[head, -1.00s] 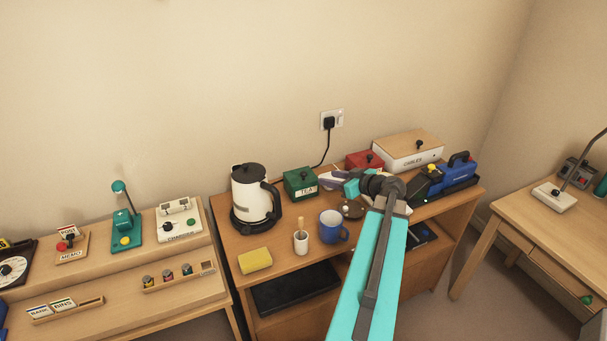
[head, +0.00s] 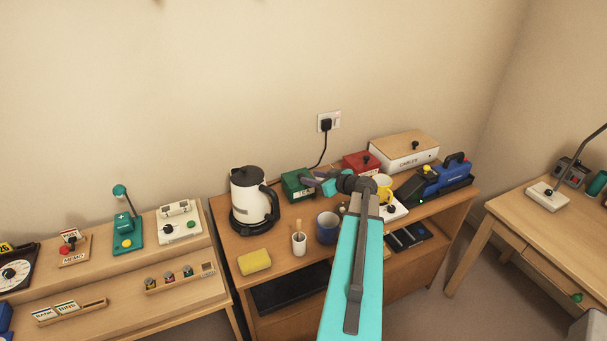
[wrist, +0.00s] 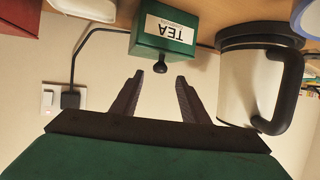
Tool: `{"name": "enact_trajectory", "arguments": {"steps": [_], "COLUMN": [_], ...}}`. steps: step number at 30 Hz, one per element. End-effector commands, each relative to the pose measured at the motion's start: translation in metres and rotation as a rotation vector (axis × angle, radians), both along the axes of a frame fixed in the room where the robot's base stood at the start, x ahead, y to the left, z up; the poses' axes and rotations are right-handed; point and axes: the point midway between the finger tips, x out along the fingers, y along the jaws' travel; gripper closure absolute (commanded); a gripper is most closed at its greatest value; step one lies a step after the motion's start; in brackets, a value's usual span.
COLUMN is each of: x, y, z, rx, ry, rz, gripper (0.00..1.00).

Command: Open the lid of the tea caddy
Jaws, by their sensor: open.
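The tea caddy is a green box (head: 291,187) with a white TEA label, at the back of the wooden cabinet, right of the kettle. In the wrist view the caddy (wrist: 148,43) appears upside down, with its black lid knob (wrist: 160,67) pointing down in the picture. The lid looks shut. My gripper (head: 309,182) is at the right side of the caddy in the head view and partly covers it. In the wrist view my open gripper (wrist: 159,78) has its two fingertips on either side of the knob's line, just short of it. Nothing is held.
A white and black kettle (head: 249,199) stands close left of the caddy. A red box (head: 361,162) and a white CABLES box (head: 405,153) are to the right. A blue mug (head: 327,228), a brush pot (head: 299,243) and a yellow sponge (head: 254,262) stand in front.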

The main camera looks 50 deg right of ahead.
Motion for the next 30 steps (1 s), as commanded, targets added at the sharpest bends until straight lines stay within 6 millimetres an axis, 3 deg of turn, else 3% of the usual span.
{"name": "enact_trajectory", "arguments": {"steps": [7, 15, 28, 30], "x": [0.028, 0.047, 0.051, 0.052], "y": [-0.003, -0.004, -0.003, -0.003], "z": [-0.009, -0.019, -0.021, -0.021], "rx": [0.0, 0.0, -0.001, -0.001], "ry": [0.001, 0.001, 0.0, 0.0], "rz": [0.002, 0.001, 0.001, 0.001], "gripper": [0.59, 0.59, 0.59, 0.69]}}
